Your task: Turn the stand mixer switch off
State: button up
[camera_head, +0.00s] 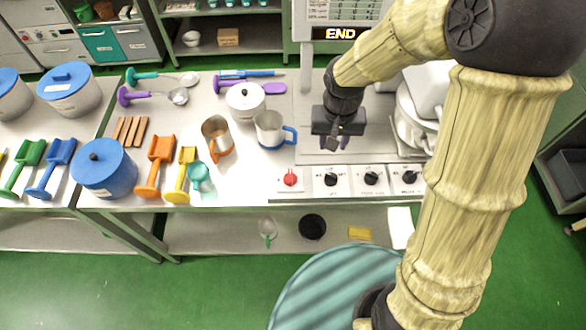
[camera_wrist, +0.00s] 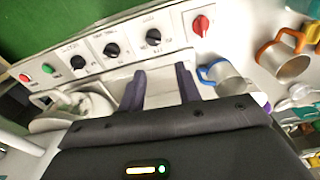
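A control panel (camera_head: 350,181) runs along the table's front edge. It bears a red knob (camera_head: 290,178) at the left and black knobs, the first (camera_head: 331,179), then a second (camera_head: 371,178) and third (camera_head: 409,177). The wrist view shows the red knob (camera_wrist: 201,25) at the right, and a green button (camera_wrist: 48,69) and red button (camera_wrist: 24,78) at the far left. Labels are too small to read. White machinery (camera_head: 416,105), perhaps the mixer, is partly hidden behind my arm. My gripper (camera_head: 333,144) is open and empty behind the panel, its purple fingers (camera_wrist: 160,76) apart.
A steel cup with a blue handle (camera_head: 270,130) stands left of my gripper, and one with an orange handle (camera_head: 216,137) beyond it. A white lidded pot (camera_head: 245,102) is behind them. A display (camera_head: 341,33) at the back reads "END".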

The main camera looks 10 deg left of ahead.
jog(key=p, duration=0.1)
send_over(291, 174)
jog(key=f, duration=0.1)
jog(key=shift+s+a+f+n+g, duration=0.2)
jog(key=shift+n+g, duration=0.1)
jog(key=shift+g, duration=0.1)
jog(key=shift+r, duration=0.1)
notch_tip(291, 174, down, 16)
jog(key=p, duration=0.3)
jog(key=shift+d+f, duration=0.15)
jog(key=shift+f, duration=0.6)
jog(key=shift+w, duration=0.15)
